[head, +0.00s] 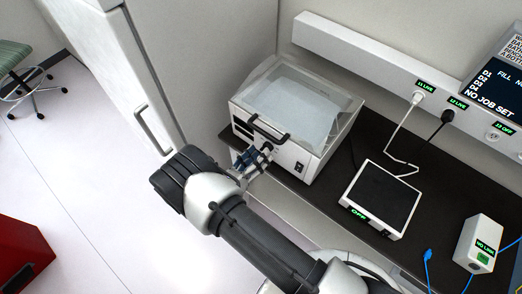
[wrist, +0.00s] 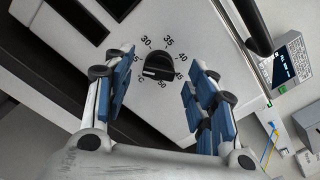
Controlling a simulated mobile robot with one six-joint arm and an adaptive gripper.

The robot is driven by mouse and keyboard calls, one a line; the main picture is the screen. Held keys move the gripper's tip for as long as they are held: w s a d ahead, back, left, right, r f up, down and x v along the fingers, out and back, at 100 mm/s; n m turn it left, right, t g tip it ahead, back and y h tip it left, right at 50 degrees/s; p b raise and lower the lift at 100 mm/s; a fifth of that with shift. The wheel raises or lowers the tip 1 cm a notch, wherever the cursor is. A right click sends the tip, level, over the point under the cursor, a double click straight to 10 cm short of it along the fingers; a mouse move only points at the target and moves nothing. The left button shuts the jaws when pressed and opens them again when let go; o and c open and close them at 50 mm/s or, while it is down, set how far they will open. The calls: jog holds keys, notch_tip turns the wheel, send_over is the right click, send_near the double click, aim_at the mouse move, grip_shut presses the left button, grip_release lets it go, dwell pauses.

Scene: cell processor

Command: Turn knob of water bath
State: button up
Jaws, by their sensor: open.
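The water bath (head: 292,115) is a white box with a clear lid, standing on the dark bench in the head view. Its black knob (wrist: 158,67) sits on the front panel (wrist: 130,25) in the wrist view, ringed by marks from 30 to 50. My gripper (wrist: 160,85) is open, with blue-padded fingers on the left and right of the knob and apart from it. In the head view my gripper (head: 254,160) is at the front of the bath, and the knob is mostly hidden there.
A black-topped plate (head: 384,197) marked OFF stands to the right on the bench, with a white box (head: 480,243) beyond it. A black lid handle (head: 268,129) is just above my gripper. A white cabinet (head: 110,75) stands close on the left.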

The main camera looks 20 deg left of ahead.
jog(key=shift+x, duration=0.95)
jog(key=c, duration=1.1)
